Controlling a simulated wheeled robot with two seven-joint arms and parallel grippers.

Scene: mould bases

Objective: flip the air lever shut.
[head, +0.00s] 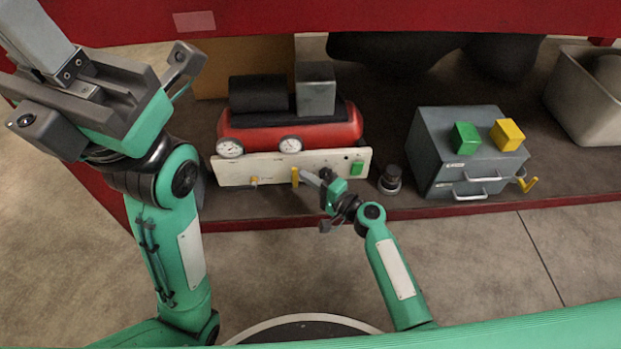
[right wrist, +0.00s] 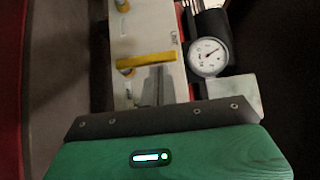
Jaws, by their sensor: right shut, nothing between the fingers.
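The air lever (head: 295,177) is a small yellow bar on the white front panel (head: 225,172) of a red compressor. It stands upright in the head view. In the right wrist view the yellow lever (right wrist: 147,60) lies across the panel, over a brass pivot. My right gripper (head: 306,175) is shut and empty, its tips just right of the lever. In the right wrist view its fingertips (right wrist: 158,72) are close against the lever's side; I cannot tell if they touch. My left gripper (head: 45,45) is raised at the upper left, far from the panel; its jaw state is unclear.
The compressor (head: 290,132) carries two gauges and a green switch (head: 357,168). A dark knob (head: 390,180) stands right of the panel. A grey drawer box (head: 440,135) bears a green block (head: 464,138) and a yellow block (head: 507,134). A grey bin (head: 575,95) is far right.

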